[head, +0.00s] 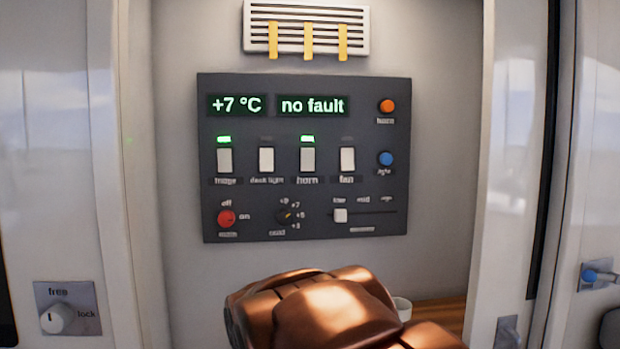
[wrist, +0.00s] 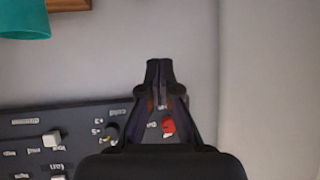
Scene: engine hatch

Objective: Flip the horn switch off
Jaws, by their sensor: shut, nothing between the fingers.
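The horn switch (head: 307,160) is a white rocker on the dark control panel (head: 300,225), third from the left in the switch row. The green lamp above it is lit. In the head view my copper-coloured arm fills the bottom middle, below the panel, and my gripper is not seen there. In the wrist view my gripper (wrist: 159,64) is shut and empty, its tips against the plain wall. That view shows the panel (wrist: 30,119) upside down, with the red knob (wrist: 168,127) showing between the fingers. The horn switch is not seen there.
Other switches flank it: the deck light switch (head: 266,160) and the fan switch (head: 347,160). An orange button (head: 387,106), a blue button (head: 386,159) and a slider (head: 341,215) are on the panel. A teal cup (wrist: 24,18) shows in the wrist view. A vent (head: 306,28) hangs above.

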